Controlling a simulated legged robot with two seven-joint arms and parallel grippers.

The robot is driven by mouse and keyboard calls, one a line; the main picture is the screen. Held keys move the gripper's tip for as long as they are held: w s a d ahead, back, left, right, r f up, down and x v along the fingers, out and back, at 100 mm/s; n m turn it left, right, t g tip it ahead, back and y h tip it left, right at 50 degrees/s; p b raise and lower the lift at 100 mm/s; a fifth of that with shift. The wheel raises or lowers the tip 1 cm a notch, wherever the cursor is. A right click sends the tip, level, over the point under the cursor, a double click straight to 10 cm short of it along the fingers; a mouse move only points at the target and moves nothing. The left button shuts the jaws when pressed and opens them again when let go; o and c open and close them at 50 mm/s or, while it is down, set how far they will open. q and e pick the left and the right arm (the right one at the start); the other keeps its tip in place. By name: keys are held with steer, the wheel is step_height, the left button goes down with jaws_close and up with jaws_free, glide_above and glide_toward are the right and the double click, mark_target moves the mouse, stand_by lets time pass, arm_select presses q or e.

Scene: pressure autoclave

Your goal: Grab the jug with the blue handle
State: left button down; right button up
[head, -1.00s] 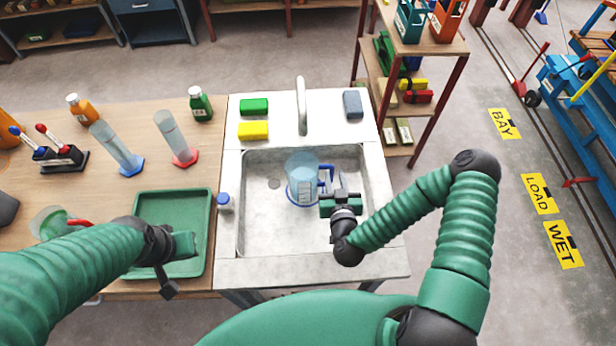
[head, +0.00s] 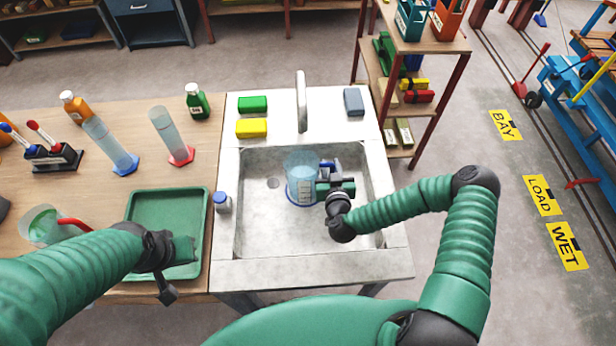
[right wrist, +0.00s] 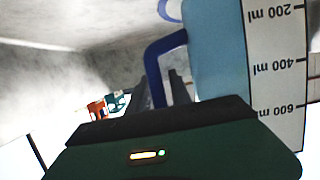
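The clear jug with the blue handle (head: 300,180) stands upright in the sink basin, with its blue handle on the right side. In the right wrist view the blue handle (right wrist: 154,72) and the jug's wall with its volume scale (right wrist: 277,65) are close up. My right gripper (head: 325,188) is at the handle side of the jug. Its dark fingers (right wrist: 160,92) reach to either side of the handle and look open, partly hidden by the gripper's body.
The sink (head: 270,255) has rim walls around the jug. A jug with a red handle (head: 42,224), a green tray (head: 165,205), cylinders (head: 165,125) and bottles (head: 198,102) stand on the left bench. A small blue-capped bottle (head: 222,203) stands by the sink's left edge.

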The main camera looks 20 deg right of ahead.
steer(key=shift+s, duration=0.1)
jaws_close()
steer(key=shift+r, duration=0.1)
stand_by(1.1)
